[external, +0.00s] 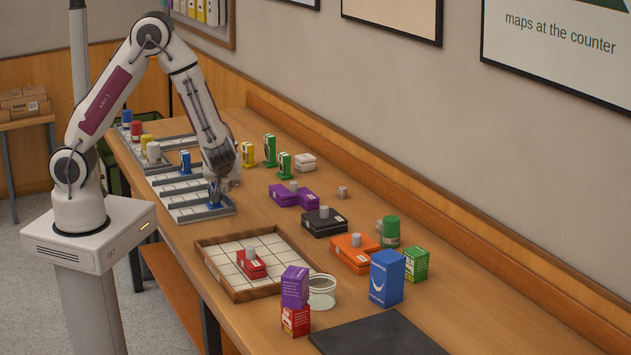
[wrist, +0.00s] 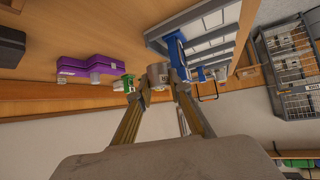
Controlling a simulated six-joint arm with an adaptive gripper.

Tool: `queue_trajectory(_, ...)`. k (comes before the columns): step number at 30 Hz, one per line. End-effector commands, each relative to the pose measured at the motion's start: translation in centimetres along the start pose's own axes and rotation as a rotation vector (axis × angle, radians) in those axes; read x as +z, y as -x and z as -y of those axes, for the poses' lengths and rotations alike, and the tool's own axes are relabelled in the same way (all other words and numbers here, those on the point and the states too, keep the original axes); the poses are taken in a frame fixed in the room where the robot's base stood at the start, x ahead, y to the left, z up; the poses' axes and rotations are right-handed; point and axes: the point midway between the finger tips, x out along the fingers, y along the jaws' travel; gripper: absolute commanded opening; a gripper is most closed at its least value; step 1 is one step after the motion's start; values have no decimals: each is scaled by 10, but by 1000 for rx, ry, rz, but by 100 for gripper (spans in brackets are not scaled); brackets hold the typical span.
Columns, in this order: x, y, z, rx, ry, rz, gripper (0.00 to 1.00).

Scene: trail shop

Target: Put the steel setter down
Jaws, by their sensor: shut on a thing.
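My gripper (external: 222,170) points down at the near end of the slotted grey rack (external: 190,214). In the wrist view my gripper (wrist: 160,88) has its fingers closed around a short grey metal cylinder, the steel setter (wrist: 158,74). In the external view the fingers mostly hide the setter.
A wooden tray (external: 208,270) holds a red case (external: 251,266). Bare table lies between rack and purple case.

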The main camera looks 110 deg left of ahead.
Motion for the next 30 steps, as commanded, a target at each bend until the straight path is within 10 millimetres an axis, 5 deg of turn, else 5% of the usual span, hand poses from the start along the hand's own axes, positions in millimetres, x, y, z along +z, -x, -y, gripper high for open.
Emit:
queue_trajectory(20, 0, 0, -1, 0, 1, 0, 0)
queue_trajectory(30, -4, -12, -27, -1, 3, 0, 0)
